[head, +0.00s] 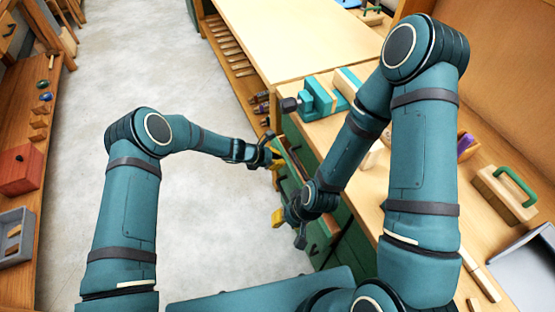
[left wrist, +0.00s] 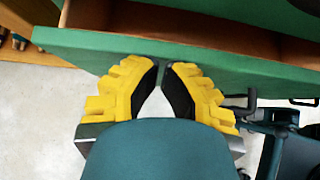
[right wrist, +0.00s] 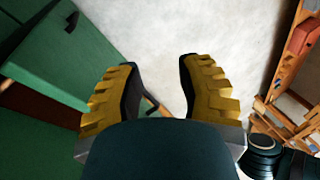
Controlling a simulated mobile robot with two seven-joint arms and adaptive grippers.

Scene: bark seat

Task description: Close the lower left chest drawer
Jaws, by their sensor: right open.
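The green chest (head: 325,245) stands under the workbench. An open drawer (left wrist: 225,52) with a green front and brown wooden inside spans the top of the left wrist view. My left gripper (head: 275,155) is at that front; its yellow fingertips (left wrist: 163,63) are together against or just short of the green panel, with nothing seen between them. My right gripper (head: 280,218) is lower and nearer, beside the chest. Its fingers (right wrist: 157,62) are wide apart and empty over the floor. A green drawer front (right wrist: 85,50) juts out left of them. My right arm hides part of the chest.
The workbench top (head: 290,40) carries a teal vise (head: 318,97) and a wooden block with a green handle (head: 505,193). A shelf with a red box (head: 20,170) and a grey bin (head: 15,235) lines the left. The grey floor (head: 175,75) between is clear.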

